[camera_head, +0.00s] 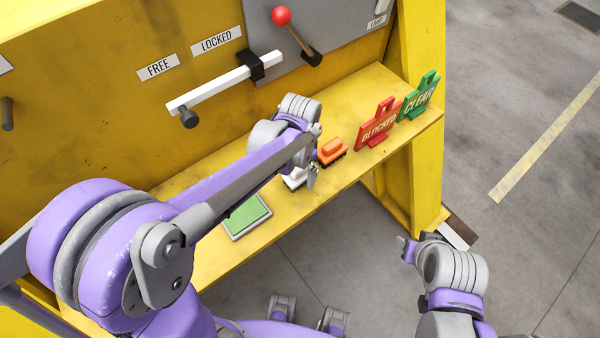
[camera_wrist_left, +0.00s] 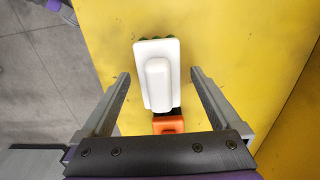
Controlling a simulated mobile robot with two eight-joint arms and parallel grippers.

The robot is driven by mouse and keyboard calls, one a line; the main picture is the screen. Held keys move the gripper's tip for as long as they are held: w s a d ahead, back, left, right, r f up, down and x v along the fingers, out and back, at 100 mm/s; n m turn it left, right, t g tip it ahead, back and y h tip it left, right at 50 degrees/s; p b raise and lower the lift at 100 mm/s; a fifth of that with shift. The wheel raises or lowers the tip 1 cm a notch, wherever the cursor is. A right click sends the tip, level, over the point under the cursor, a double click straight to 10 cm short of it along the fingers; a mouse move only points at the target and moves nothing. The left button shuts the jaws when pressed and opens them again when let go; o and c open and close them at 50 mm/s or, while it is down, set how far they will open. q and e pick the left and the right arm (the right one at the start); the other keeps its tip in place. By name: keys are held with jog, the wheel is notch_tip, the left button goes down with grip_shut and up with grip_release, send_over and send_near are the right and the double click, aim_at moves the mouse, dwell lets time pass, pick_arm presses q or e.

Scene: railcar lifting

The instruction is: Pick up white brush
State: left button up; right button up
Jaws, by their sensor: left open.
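The white brush (camera_wrist_left: 157,75) lies on the yellow shelf in the left wrist view, with dark green bristles just showing at its far end. My left gripper (camera_wrist_left: 160,82) is open, with one finger on each side of the brush and a gap on both sides. In the head view the brush (camera_head: 294,180) is mostly hidden behind my left gripper (camera_head: 312,178). My right gripper (camera_head: 404,248) hangs in front of the shelf at the lower right; its fingers are too small to judge.
Red BLOCKED (camera_head: 378,125) and green CLEAR (camera_head: 419,98) signs stand further right. A green pad (camera_head: 246,216) lies to the left on the shelf (camera_head: 350,172). A white lever (camera_head: 222,84) juts out above.

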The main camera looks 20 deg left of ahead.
pick_arm(q)
jog(key=shift+f, duration=0.4)
grip_shut()
jog(key=shift+r, duration=0.1)
notch_tip(320, 180, up, 10)
jog(key=shift+f+p, duration=0.1)
jog(key=shift+p, duration=0.25)
dwell(0.4)
jog(key=c, duration=0.7)
grip_release()
jog(key=shift+c, duration=0.2)
jog(key=c, duration=0.5)
